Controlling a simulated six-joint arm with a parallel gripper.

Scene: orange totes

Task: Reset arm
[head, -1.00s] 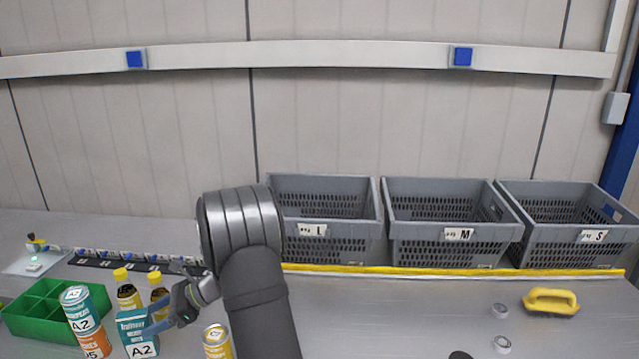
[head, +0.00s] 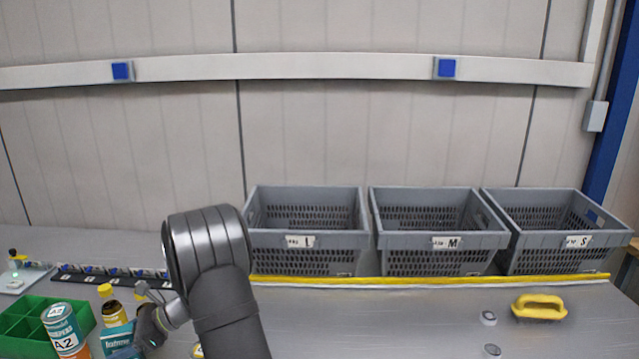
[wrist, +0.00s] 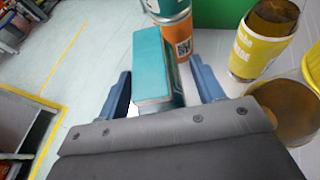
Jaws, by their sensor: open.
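My gripper (head: 148,326) is low at the left of the bench in the head view. In the wrist view its two blue fingers (wrist: 161,90) are open, one on each side of a teal box (wrist: 153,65). Small gaps show beside the box, and I cannot tell whether either finger touches it. The box also shows in the head view (head: 118,342), partly cut off by the bottom edge.
A teal-and-orange can stack (head: 64,330), a green divided tray (head: 20,312) and yellow-capped bottles (head: 113,312) crowd the left. Grey totes L (head: 300,242), M (head: 452,243) and S (head: 578,241) stand behind. A yellow-handled brush (head: 540,306) lies right. The bench centre is mostly clear.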

